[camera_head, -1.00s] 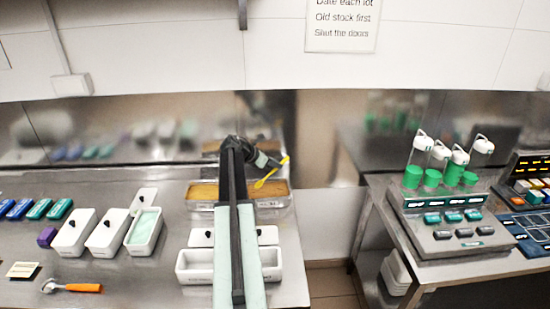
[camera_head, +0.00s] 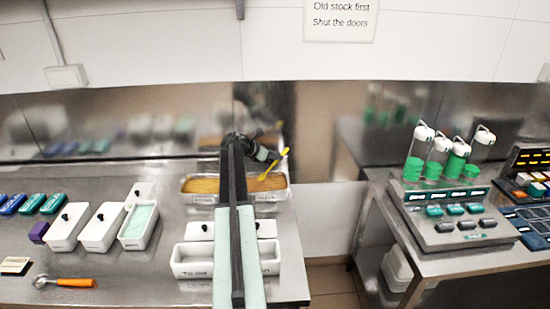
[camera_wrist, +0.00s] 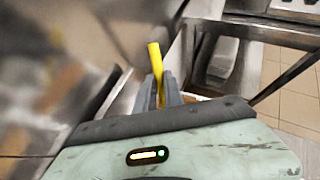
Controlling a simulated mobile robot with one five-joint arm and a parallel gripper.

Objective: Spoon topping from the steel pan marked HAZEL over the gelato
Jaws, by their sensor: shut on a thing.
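My gripper (camera_wrist: 170,92) is shut on the yellow handle of a spoon (camera_wrist: 155,56). In the head view the yellow spoon (camera_head: 271,168) slants down and left, its low end over the right part of the steel pans. A steel pan (camera_head: 203,199) with brown topping stands at the back of the counter, and topping also shows right of my arm. Its label is too small to read, and my arm hides the middle. Pale green gelato fills an open white tub (camera_head: 126,241) to the left. The spoon's bowl is hidden in the wrist view.
Two lidded white tubs (camera_head: 68,243) stand left of the gelato. A long white container (camera_head: 192,270) stands in front of the pan, partly behind my arm. An orange-handled scoop (camera_head: 75,282) lies front left. A dispenser machine (camera_head: 450,228) stands on the right counter, across a gap.

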